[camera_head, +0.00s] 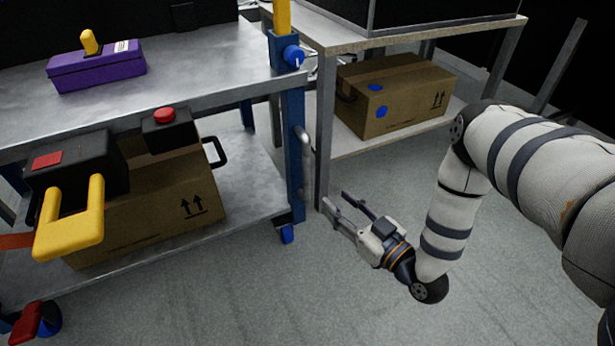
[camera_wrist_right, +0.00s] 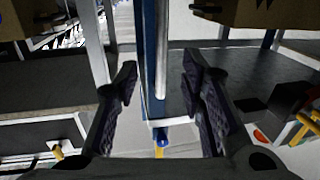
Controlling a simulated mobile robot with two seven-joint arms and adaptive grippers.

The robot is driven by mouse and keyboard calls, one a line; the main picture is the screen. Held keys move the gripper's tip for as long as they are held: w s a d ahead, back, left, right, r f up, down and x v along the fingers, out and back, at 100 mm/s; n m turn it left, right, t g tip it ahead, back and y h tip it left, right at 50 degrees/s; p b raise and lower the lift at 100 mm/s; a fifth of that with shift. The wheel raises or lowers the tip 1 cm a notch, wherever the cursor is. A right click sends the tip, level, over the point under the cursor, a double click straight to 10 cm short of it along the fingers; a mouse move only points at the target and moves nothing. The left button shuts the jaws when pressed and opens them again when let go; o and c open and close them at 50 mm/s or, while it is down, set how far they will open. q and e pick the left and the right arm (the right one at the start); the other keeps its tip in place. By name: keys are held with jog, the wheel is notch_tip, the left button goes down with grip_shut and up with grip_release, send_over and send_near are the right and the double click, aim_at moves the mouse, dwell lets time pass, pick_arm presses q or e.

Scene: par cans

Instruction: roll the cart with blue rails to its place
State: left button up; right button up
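The cart with blue rails stands at the left in the head view; its upper shelf (camera_head: 205,58) and lower shelf (camera_head: 258,180) are grey metal. A blue corner post (camera_head: 294,150) carries a silver upright handle (camera_head: 306,165) and has a blue caster (camera_head: 287,234) below. My right gripper (camera_head: 335,199) is open and empty, right of the post and apart from it. In the right wrist view, the silver handle (camera_wrist_right: 161,50) and blue post (camera_wrist_right: 150,60) show beyond and between the spread fingers (camera_wrist_right: 158,75). My left gripper is not in view.
The cart carries a purple box (camera_head: 97,70), a cardboard box (camera_head: 160,205) and black devices with yellow and red parts (camera_head: 75,165). Another table (camera_head: 440,35) with a leg (camera_head: 325,130) close to the post holds a carton (camera_head: 395,95). Grey floor (camera_head: 350,290) in front is clear.

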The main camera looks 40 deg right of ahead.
aim_at(309, 177)
jog(key=w+b, duration=0.3)
jog(key=w, duration=0.7)
jog(key=shift+w+d, duration=0.1)
jog(key=shift+w, duration=0.25)
jog(key=shift+w+r+b, duration=0.1)
jog(key=shift+w+b, duration=0.25)
jog(key=shift+w, duration=0.25)
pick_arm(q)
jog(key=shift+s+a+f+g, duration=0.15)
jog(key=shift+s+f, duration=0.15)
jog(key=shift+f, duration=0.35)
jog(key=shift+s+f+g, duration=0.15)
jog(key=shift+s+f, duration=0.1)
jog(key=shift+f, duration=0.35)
pick_arm(e)
grip_shut()
